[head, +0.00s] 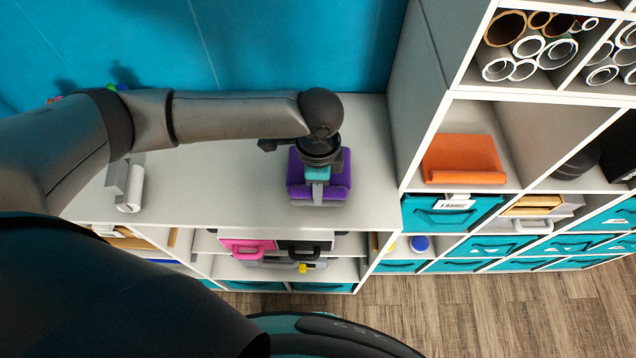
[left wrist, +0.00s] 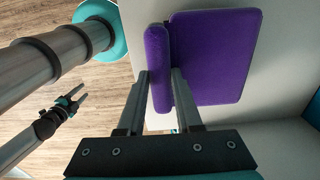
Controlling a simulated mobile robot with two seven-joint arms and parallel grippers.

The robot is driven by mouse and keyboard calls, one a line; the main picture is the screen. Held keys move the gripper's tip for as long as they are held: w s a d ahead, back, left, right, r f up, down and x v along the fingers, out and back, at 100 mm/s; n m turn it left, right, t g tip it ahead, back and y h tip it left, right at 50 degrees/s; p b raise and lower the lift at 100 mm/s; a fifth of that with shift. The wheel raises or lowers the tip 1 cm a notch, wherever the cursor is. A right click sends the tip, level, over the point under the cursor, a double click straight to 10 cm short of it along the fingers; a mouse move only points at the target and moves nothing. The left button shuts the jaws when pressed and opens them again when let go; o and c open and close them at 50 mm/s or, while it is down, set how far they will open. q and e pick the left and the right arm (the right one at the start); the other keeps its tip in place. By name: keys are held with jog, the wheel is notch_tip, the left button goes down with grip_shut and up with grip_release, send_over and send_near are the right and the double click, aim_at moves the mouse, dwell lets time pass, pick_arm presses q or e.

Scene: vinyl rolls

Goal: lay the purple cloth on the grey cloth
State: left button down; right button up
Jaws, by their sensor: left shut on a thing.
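The purple cloth (head: 340,180) is folded and lies on the white shelf top in the head view. In the left wrist view its narrow folded edge (left wrist: 157,65) stands between my fingers, beside a wider flat purple part (left wrist: 212,55). My left gripper (head: 317,190) points down over it and is shut on that edge; its fingertips also show in the left wrist view (left wrist: 160,78). A thin greyish strip (head: 303,203) shows along the near edge below the purple; I cannot tell whether it is the grey cloth. My right gripper (left wrist: 76,98), small in the left wrist view, has its fingers apart.
A tall shelf unit (head: 415,100) rises close on the right, with an orange cloth (head: 462,158) in one compartment. The blue wall is behind. The shelf top between is clear.

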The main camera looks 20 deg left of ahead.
pick_arm(q)
jog(key=shift+f, duration=0.45)
jog(key=c, duration=0.5)
grip_release()
notch_tip(320, 180, up, 15)
jog(key=shift+p, duration=0.4)
jog(key=shift+r, duration=0.1)
